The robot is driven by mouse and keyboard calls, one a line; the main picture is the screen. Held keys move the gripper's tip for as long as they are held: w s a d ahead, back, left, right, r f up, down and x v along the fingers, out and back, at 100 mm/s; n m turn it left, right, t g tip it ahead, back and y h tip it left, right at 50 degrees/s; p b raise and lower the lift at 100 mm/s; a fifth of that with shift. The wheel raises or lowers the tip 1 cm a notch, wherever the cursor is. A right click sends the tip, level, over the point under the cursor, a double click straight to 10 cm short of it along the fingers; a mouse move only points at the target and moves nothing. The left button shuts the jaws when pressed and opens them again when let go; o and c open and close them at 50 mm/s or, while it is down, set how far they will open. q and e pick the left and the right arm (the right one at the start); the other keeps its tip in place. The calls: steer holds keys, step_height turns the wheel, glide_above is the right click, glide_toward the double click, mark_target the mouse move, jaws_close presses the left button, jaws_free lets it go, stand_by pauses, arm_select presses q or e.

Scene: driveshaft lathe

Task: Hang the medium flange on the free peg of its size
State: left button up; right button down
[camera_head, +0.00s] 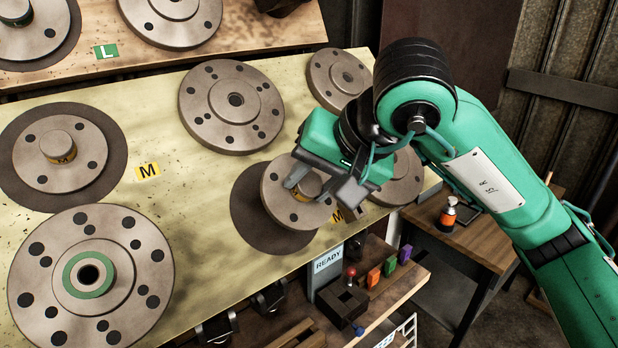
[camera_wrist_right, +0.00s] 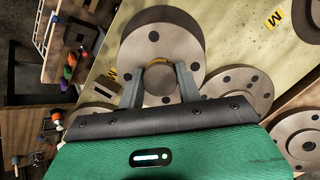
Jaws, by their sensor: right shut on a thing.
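The medium flange (camera_head: 282,208) is a grey steel disc with bolt holes and a raised hub bearing a yellow band. My right gripper (camera_head: 305,187) is shut on its hub. In the right wrist view, both fingers of the gripper (camera_wrist_right: 160,86) sit on either side of the hub, and the flange (camera_wrist_right: 155,52) is beyond them. The flange is in front of a round dark pad (camera_head: 245,211) beside a yellow M label, off-centre to the pad's right. Any peg there is hidden, and I cannot tell whether the flange is around it. My left gripper is out of view.
Another flange (camera_head: 85,175) sits on the left dark pad (camera_head: 18,180) by a yellow M label (camera_head: 147,170). Larger flanges (camera_head: 215,115) (camera_head: 40,292) stand nearby on the pale board (camera_head: 170,215). A shelf with a READY sign (camera_head: 328,259) and coloured blocks is below.

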steer(key=shift+w, duration=0.15)
steer(key=shift+a+f+b, duration=0.15)
steer(key=shift+f+b, duration=0.1)
steer(key=shift+b, duration=0.6)
steer(key=shift+w+a+f+b, duration=0.3)
steer(key=shift+w+f+b, duration=0.05)
steer(key=shift+f+b, duration=0.2)
steer(key=shift+w+r+b+x, duration=0.1)
steer(key=shift+w+b+x, duration=0.1)
steer(key=shift+b+x, duration=0.65)
steer(key=shift+w+r+b+x, duration=0.15)
steer(key=shift+b+x, duration=0.35)
steer(key=shift+x, duration=0.55)
steer(key=shift+b, duration=1.3)
steer(key=shift+b+x, duration=0.7)
steer(key=shift+x, duration=0.4)
